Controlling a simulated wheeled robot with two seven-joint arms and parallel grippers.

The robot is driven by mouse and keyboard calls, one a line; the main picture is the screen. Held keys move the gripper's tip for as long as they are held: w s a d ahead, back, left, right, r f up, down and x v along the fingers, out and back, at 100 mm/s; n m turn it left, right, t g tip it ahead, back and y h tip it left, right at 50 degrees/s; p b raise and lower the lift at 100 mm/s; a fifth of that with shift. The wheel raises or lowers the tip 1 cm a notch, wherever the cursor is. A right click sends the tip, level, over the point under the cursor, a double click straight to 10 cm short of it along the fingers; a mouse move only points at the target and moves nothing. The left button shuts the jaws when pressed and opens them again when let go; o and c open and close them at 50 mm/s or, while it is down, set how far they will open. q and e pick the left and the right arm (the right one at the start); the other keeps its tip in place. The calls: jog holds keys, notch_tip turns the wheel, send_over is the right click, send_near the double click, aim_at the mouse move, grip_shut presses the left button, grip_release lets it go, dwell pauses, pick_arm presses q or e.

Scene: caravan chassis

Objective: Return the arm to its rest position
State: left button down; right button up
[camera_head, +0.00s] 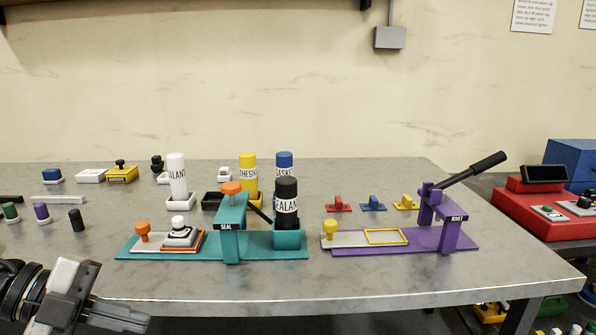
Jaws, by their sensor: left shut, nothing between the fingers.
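My left gripper (122,316) shows at the bottom left, in front of the grey table's near edge, with its fingers pointing right. It is shut and holds nothing. Part of my left arm's dark wrist shows at the left picture edge. The gripper is apart from everything on the table. My right gripper is out of view.
On the grey table (350,284) stand a teal SEAL press (228,245), a purple RIVET press (448,238) with a raised black lever, labelled bottles and small coloured blocks. A red console (540,215) stands at the right. The front strip of table is clear.

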pick_arm(q)
notch_tip(320, 180, down, 12)
jog(key=n+t+y+p, duration=0.1)
jog(key=n+t+y, duration=0.3)
jog(key=n+t, duration=0.95)
jog(key=s+d+f+n+g+y+p, duration=0.1)
jog(key=s+d+f+n+g+y, duration=0.3)
jog(key=s+d+f+n+g, duration=0.3)
jog(key=s+d+f+n, duration=0.1)
jog(key=d+f+n, duration=0.2)
jog(key=d+f, duration=0.1)
jog(key=shift+s+d, duration=0.15)
jog(key=shift+d, duration=0.1)
